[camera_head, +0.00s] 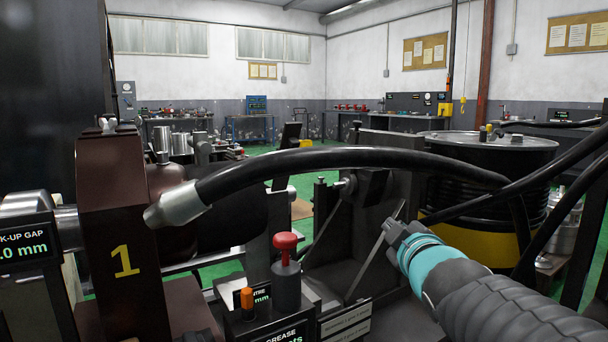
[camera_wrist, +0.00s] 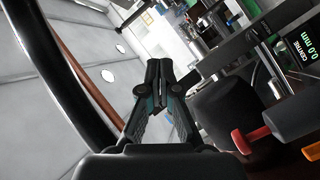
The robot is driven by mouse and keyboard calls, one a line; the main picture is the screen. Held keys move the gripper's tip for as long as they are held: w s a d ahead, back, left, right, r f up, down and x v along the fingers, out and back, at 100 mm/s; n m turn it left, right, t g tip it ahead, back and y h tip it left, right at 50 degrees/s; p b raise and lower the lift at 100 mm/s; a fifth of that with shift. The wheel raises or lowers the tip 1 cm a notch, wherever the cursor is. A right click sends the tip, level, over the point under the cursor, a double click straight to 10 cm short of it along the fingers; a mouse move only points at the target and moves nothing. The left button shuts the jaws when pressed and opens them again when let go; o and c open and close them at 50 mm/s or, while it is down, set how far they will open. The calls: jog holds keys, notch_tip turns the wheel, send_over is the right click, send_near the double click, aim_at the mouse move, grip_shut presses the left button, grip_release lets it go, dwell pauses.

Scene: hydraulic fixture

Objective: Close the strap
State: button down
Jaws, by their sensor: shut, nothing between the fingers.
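I cannot tell for sure which part is the strap. A thin grey flat strip (camera_head: 375,247) stands tilted just left of my gripper (camera_head: 393,236), in front of a dark bracket. A dark upright piece (camera_head: 288,148) leans behind the thick black hose. A dark red block (camera_head: 115,225) marked 1, with a small metal fitting on top, stands at the left. My gripper is shut and empty, right of the red-knobbed post; its closed fingers also show in the wrist view (camera_wrist: 158,74). Whether its tip touches the strip is unclear.
A thick black hose (camera_head: 350,158) arches across the bench above my gripper. A red knob (camera_head: 286,241) and an orange knob (camera_head: 247,297) stand at the front. A black drum (camera_head: 490,165) is at the right. A dark cylinder (camera_wrist: 230,118) shows in the wrist view.

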jog(key=w+a+r+n+t+y+b, duration=0.2)
jog(key=w+a+n+y, duration=0.15)
jog(key=n, duration=0.25)
jog(key=n+y+b, duration=0.3)
jog(key=n+y, duration=0.5)
send_near(296, 145)
jog(key=p+x, duration=0.1)
jog(key=x, duration=0.6)
jog(key=shift+w+p, duration=0.15)
jog(key=shift+p, duration=0.25)
